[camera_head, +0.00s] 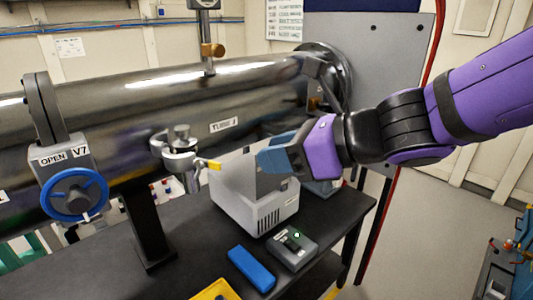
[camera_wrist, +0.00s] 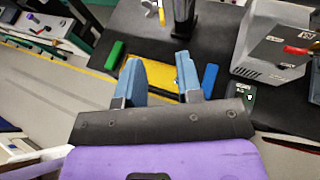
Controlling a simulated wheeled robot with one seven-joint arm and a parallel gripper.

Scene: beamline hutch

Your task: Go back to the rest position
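My gripper (camera_head: 264,160) is at the end of my purple and black arm, which reaches in from the right in the head view. Its blue fingers are in the air in front of the light grey box (camera_head: 250,200), partly covering it. In the wrist view, my gripper (camera_wrist: 160,72) has its two blue fingers spread apart. Nothing is held between them; the table and a yellow tray (camera_wrist: 165,80) show behind the gap.
The dark table (camera_head: 190,262) carries a blue block (camera_head: 252,268), a small grey device (camera_head: 291,247) and the box. A long metal tube (camera_head: 130,105) with a blue handwheel (camera_head: 74,194) runs behind. A green block (camera_wrist: 115,55) lies left of the fingers. Open floor (camera_head: 430,240) is at right.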

